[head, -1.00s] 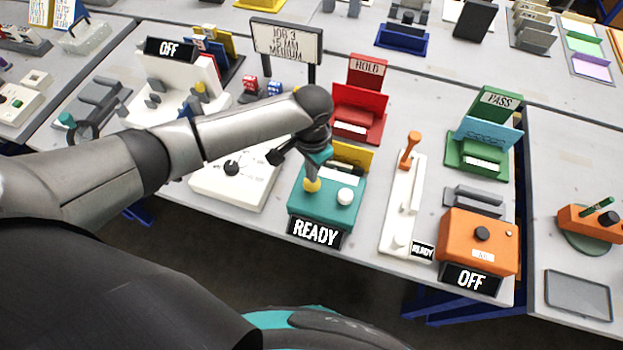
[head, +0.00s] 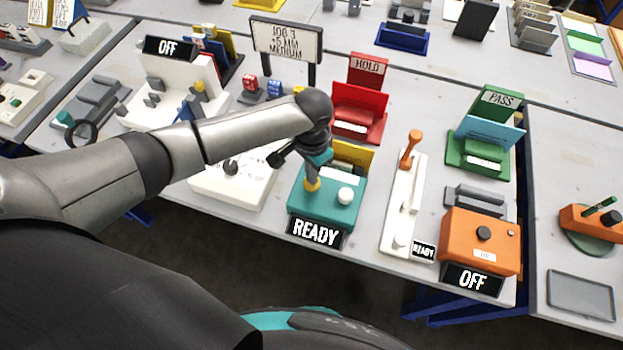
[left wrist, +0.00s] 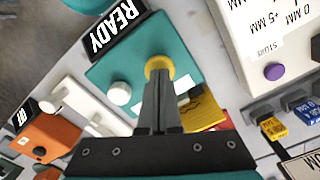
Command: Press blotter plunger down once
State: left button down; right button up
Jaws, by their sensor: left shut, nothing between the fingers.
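A teal box (head: 325,206) with a black READY sign (head: 315,233) stands at the table's front edge. It carries a yellow round knob (head: 312,185) and a white round knob (head: 346,195). No label names the blotter plunger; the yellow knob is the one under my fingers. My left gripper (head: 313,178) is shut and empty, pointing down at the yellow knob. In the left wrist view its fingertips (left wrist: 160,80) overlap the yellow knob (left wrist: 159,66) and hide part of it; they look in contact or very close. My right gripper is not in view.
A white panel (head: 232,190) stands left of the teal box, and a white lever unit (head: 402,215) with an orange handle stands right. A red HOLD stand (head: 360,108) is behind. An orange box (head: 478,243) with an OFF sign is farther right.

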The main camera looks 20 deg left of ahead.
pick_arm(q)
jog(key=shift+f+b, duration=0.55)
jog(key=shift+f, duration=0.45)
jog(key=shift+s+r, duration=0.1)
notch_tip(320, 180, up, 7)
jog(key=p, duration=0.8)
dwell(0.4)
dwell(0.5)
